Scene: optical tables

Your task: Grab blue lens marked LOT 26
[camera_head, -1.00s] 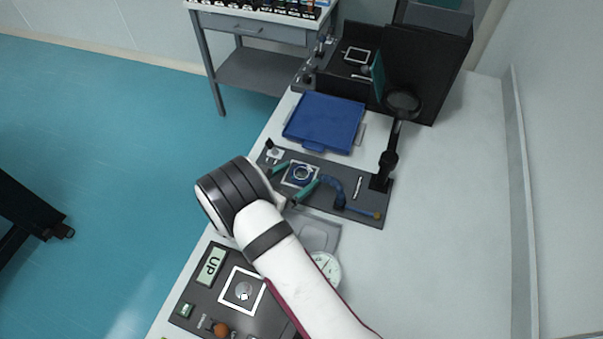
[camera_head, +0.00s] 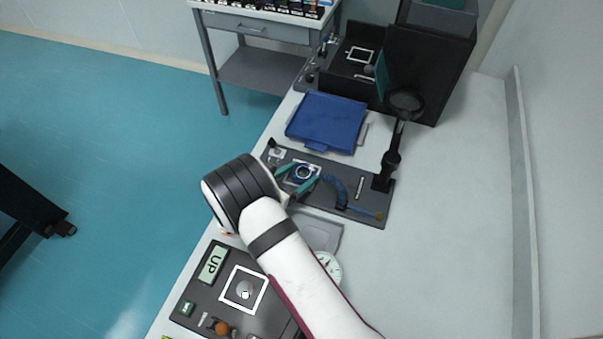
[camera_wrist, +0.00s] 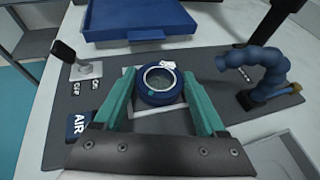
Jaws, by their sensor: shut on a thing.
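The blue ring-shaped lens (camera_wrist: 152,98) sits over a white-outlined square on a dark panel, between the two teal fingers of my gripper (camera_wrist: 160,84) in the wrist view. My gripper is shut on it, with one finger at each side. A small white tag (camera_wrist: 167,65) shows on its far rim; its lettering is too small to read. In the head view the lens (camera_head: 304,171) shows between the fingertips (camera_head: 298,180), partly hidden by them. It looks still at panel level.
A blue tray (camera_wrist: 140,22) lies behind the panel. A blue jointed hose (camera_wrist: 262,68) stands to the right, and a small switch (camera_wrist: 84,68) to the left. A magnifier on a stand (camera_head: 405,103) rises at the back right. The bench's right side (camera_head: 460,220) is clear.

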